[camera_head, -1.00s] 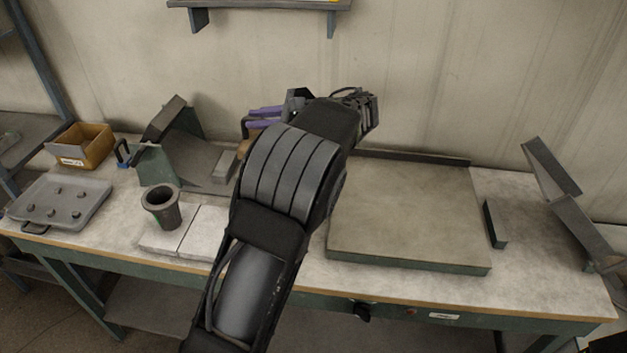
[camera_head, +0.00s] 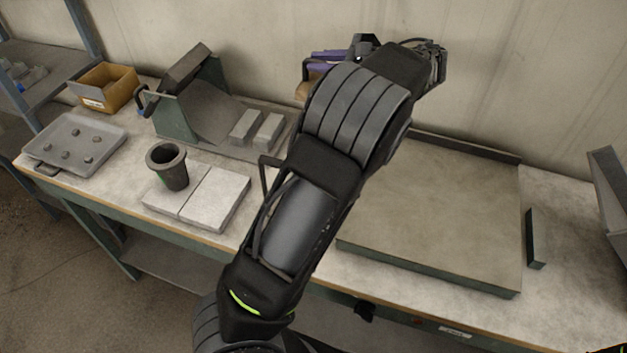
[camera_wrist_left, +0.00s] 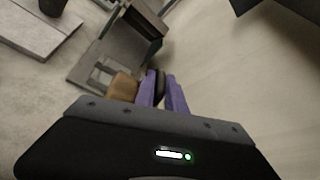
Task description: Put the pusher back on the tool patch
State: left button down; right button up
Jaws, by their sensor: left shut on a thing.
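My left gripper (camera_head: 328,62) has purple fingers and is up near the back wall, behind the left part of the bench. In the left wrist view the fingers (camera_wrist_left: 163,94) are closed around a dark upright piece (camera_wrist_left: 160,88), which seems to be the pusher's handle. A brown block (camera_wrist_left: 123,88) shows beside them, seemingly part of the pusher; it also shows just under the fingers in the head view (camera_head: 303,90). My forearm hides the bench below. I cannot tell which area is the tool patch. My right gripper is out of view.
A sloped stand (camera_head: 178,110), two grey blocks (camera_head: 257,127), a dark cup (camera_head: 167,167) on pale tiles (camera_head: 217,197), a knobbed tray (camera_head: 75,145) and an orange bin (camera_head: 104,88) are left. A large slab (camera_head: 450,215) and a dark upright strip (camera_head: 535,240) are right.

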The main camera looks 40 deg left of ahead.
pick_arm(q)
jog(key=f+b, duration=0.4)
jog(key=f, duration=0.1)
jog(key=f+b, duration=0.2)
jog(key=shift+w+f+b, duration=0.25)
jog(key=shift+f+b, duration=0.1)
jog(key=shift+f, duration=0.05)
jog(key=shift+r, duration=0.1)
notch_tip(320, 180, down, 6)
jog(key=shift+f, duration=0.2)
jog(key=shift+f+p, duration=0.4)
jog(key=shift+f, duration=1.45)
